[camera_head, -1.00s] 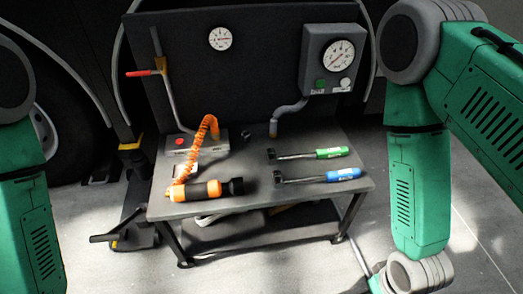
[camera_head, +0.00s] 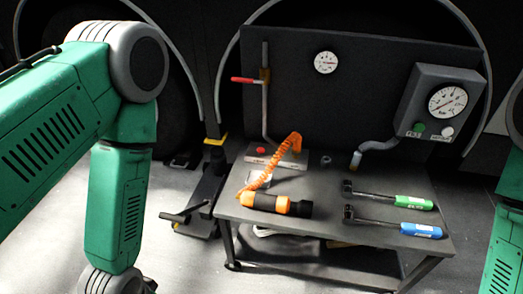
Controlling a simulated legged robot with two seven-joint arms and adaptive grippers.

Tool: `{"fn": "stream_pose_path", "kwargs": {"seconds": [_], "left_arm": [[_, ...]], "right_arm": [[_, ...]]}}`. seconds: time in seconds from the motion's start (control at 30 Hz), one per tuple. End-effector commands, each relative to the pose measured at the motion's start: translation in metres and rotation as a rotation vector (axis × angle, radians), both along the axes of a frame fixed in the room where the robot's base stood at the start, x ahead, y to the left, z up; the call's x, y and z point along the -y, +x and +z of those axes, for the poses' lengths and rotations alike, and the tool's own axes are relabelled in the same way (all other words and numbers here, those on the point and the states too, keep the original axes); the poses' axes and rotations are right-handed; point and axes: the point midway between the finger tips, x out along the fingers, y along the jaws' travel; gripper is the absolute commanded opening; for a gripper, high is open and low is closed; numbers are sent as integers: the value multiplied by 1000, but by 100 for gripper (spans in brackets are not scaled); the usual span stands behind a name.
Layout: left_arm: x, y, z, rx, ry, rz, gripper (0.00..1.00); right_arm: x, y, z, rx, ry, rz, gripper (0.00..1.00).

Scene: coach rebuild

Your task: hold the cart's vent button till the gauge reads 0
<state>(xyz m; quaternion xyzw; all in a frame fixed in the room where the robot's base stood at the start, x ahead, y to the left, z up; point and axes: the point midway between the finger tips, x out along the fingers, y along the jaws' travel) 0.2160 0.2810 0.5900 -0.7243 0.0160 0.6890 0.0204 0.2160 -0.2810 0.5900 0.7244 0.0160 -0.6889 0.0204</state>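The cart (camera_head: 345,229) stands ahead with a dark back panel. A grey box on its right carries a large round gauge (camera_head: 447,101); its reading is too small to tell. Below the gauge are a green button (camera_head: 418,129) and a white button (camera_head: 447,132); their labels are not legible, so I cannot tell which is the vent. A smaller gauge (camera_head: 326,62) sits on the back panel. A red button (camera_head: 260,151) is on a small block on the cart top. My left arm fills the left side and part of my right arm shows at the right edge; both grippers are out of view.
An orange coiled hose runs to an orange and black tool (camera_head: 277,204) on the cart. A green-handled wrench (camera_head: 388,199) and a blue-handled wrench (camera_head: 393,225) lie at the right. A red-handled valve (camera_head: 244,80) stands at the back left. A floor jack (camera_head: 198,206) is left of the cart.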

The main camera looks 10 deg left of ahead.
Motion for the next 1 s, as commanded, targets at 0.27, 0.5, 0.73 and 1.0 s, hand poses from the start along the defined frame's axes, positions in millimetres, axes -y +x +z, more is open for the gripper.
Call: {"fn": "stream_pose_path", "kwargs": {"seconds": [0.27, 0.5, 0.73, 1.0], "left_arm": [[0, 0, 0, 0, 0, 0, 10], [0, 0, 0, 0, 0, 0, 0], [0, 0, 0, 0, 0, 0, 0], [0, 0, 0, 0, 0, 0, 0]], "right_arm": [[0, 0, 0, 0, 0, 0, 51], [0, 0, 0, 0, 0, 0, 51], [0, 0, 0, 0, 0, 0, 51], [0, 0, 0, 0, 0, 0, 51]]}}
